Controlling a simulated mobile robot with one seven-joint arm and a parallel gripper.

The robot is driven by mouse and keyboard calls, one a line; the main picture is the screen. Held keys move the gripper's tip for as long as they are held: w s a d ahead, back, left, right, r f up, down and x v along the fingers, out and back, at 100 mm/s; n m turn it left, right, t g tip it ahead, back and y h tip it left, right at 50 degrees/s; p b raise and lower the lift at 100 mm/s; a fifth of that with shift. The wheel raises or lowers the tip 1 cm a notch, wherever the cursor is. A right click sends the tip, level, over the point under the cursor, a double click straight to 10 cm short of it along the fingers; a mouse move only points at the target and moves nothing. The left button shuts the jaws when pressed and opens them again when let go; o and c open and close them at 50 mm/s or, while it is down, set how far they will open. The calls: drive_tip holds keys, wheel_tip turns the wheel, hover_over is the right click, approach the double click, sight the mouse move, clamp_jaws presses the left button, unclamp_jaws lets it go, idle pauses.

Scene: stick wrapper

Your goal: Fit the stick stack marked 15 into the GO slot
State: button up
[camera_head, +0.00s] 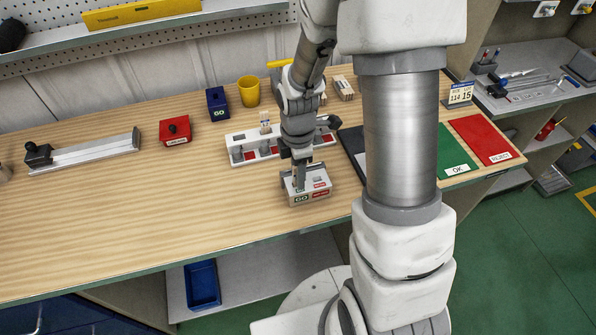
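A small grey and tan gauge block (308,196) stands near the table's front edge, with a green GO label at its left and red labels at its right. My gripper (300,178) points down right over the block's left, GO side. Its fingertips are small and dark, and I cannot tell whether they are open or shut on a stack. A white rack (240,153) with red and grey parts stands behind the gripper, with a small pale upright piece (265,120) at its back. A pale wooden stack (343,87) lies farther back. No number 15 is readable on any stack.
A red box (175,131), a blue GO box (217,104) and a yellow cup (249,91) stand left of the rack. A metal slide (85,153) lies far left. Green OK (450,153) and red (485,140) mats lie right. The front left table is clear.

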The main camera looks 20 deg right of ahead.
drive_tip(key=shift+r, duration=0.1)
wheel_tip(320, 180, up, 12)
drive_tip(key=shift+r+p, duration=0.1)
drive_tip(key=shift+p, duration=0.3)
drive_tip(key=s+r+m+t, duration=0.5)
drive_tip(key=s+r+m, duration=0.8)
drive_tip(key=m, duration=0.5)
drive_tip(key=shift+s+r+t, duration=0.3)
drive_tip(key=shift+s+r, duration=0.1)
drive_tip(key=shift+r, duration=0.25)
drive_tip(key=shift+s, duration=0.1)
